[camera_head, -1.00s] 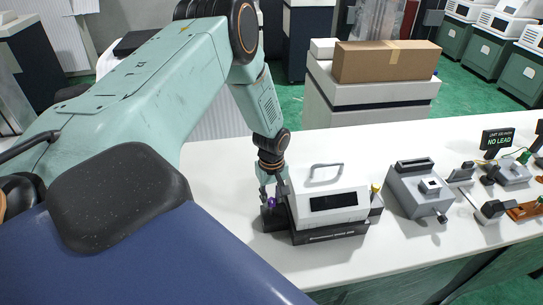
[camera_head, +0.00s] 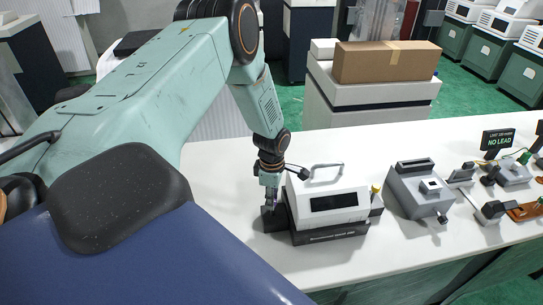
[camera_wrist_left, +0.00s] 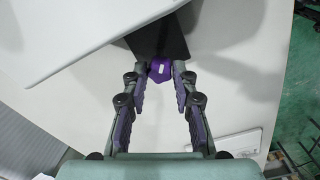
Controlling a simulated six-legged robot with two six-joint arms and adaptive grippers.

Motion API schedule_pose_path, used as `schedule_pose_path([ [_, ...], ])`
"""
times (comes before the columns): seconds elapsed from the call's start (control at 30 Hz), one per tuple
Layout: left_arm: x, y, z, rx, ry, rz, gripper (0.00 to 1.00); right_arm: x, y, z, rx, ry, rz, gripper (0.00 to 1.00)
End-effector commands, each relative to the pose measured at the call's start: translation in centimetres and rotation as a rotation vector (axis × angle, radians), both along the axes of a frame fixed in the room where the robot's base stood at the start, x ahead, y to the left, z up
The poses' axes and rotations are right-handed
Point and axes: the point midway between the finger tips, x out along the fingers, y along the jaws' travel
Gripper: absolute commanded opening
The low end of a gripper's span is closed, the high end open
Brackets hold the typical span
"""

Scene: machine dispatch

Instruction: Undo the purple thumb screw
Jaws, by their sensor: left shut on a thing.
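The purple thumb screw (camera_wrist_left: 161,70) shows in the left wrist view beside a dark plate (camera_wrist_left: 158,38). My left gripper (camera_wrist_left: 160,75) is shut on it, with one fingertip at each side. In the head view my left gripper (camera_head: 270,207) points down at the left end of a white machine (camera_head: 330,203) with a dark window and a top handle. There the wrist and fingers hide the screw. A dark base (camera_head: 272,222) sticks out under the fingers. My right gripper is not in view.
A grey device (camera_head: 418,190) stands to the right of the white machine on the white table (camera_head: 230,185). A cardboard box (camera_head: 385,62) sits on a cabinet behind. The table in front is clear.

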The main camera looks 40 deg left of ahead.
Motion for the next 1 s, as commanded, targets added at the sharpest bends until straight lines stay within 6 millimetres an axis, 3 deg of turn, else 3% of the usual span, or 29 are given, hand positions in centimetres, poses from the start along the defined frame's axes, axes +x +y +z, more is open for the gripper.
schedule_pose_path([
  [1.0,-0.38,-0.16,-0.25,0.001,0.011,0.891,0.00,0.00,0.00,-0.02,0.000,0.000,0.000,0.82],
])
